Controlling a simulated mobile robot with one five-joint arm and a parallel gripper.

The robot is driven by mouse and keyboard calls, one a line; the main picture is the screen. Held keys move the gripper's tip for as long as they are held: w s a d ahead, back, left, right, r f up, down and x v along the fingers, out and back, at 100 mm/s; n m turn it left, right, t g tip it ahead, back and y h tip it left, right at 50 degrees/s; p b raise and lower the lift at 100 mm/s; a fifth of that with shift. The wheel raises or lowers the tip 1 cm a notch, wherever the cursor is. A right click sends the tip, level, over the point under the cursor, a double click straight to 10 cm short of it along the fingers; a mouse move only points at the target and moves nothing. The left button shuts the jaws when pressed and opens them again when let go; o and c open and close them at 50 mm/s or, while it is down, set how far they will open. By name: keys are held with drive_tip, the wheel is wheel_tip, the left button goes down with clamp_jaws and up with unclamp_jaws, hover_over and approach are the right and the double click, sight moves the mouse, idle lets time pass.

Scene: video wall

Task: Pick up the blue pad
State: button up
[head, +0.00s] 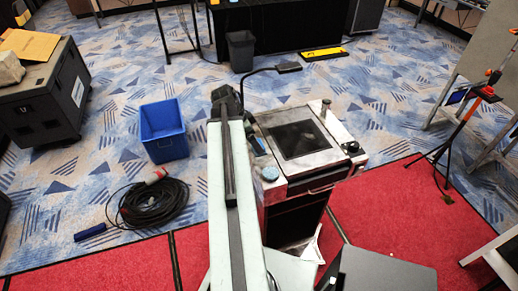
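A small round light-blue pad (270,174) lies on the left front part of the top of a white and dark cabinet (315,165), just right of my arm. My arm runs up the middle of the head view. Its dark far end (225,98), where my gripper seems to be, is up and left of the pad and apart from it in the picture. The fingers cannot be made out, so I cannot tell whether they are open or shut. My arm covers the cabinet's left edge.
The cabinet top also holds a dark glass panel (298,139), a pale cylinder (325,107) and a black knob (351,147). A blue bin (163,131) and a coiled black cable (153,203) are on the floor at left. A tripod stand (462,125) is at right.

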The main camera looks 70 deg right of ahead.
drive_tip(key=b+x, duration=0.3)
drive_tip(key=x, duration=0.1)
drive_tip(key=shift+d+f+b, duration=0.2)
drive_tip(key=shift+f+b, duration=0.1)
drive_tip(key=shift+f, duration=0.15)
drive_tip(key=shift+r, duration=0.2)
drive_tip(key=c, duration=1.6)
wheel_tip(320, 180, up, 10)
drive_tip(key=p, duration=1)
drive_tip(key=o, duration=0.9)
drive_tip(key=c, duration=0.5)
drive_tip(key=shift+s, duration=0.1)
drive_tip(key=shift+c, duration=0.5)
